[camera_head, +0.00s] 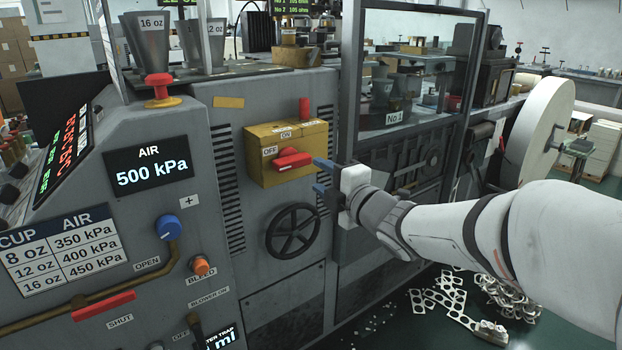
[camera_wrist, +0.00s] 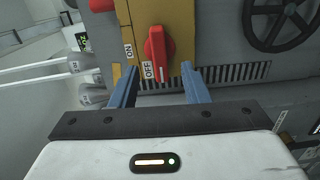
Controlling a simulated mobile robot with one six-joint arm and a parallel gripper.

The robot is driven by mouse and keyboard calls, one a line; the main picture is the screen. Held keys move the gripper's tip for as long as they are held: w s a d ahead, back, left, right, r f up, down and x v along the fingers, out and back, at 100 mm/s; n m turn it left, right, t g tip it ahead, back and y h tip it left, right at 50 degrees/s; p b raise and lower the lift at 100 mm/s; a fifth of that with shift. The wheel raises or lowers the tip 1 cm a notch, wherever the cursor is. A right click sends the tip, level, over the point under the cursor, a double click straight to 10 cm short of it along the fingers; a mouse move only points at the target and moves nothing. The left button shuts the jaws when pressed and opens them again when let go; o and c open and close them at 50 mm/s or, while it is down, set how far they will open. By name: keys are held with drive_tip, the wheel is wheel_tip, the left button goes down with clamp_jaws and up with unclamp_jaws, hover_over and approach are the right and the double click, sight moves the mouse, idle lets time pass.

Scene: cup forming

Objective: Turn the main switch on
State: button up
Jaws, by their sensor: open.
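The main switch is a red rotary handle (camera_head: 292,159) on a yellow box (camera_head: 262,175) on the machine's grey front. The handle lies nearly level, its left end by the OFF label; the ON label is above. My gripper (camera_head: 321,176) is open and empty, to the right of the box and apart from the handle. In the wrist view the red handle (camera_wrist: 159,48) appears between and beyond the two blue fingers, its white mark beside OFF. Its exact distance from the fingertips is hard to tell.
A black handwheel (camera_head: 293,231) projects below the box. A small red part (camera_head: 304,108) stands on top of the box. A glass guard frame (camera_head: 410,75) rises to the right. A control panel with a blue knob (camera_head: 169,227) is at left.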

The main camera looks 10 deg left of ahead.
sight(298, 164)
drive_tip(key=shift+n+y, duration=0.3)
drive_tip(key=x, duration=0.8)
drive_tip(key=shift+s+a+f, duration=0.1)
drive_tip(key=shift+s+a, duration=0.15)
drive_tip(key=shift+a, duration=0.05)
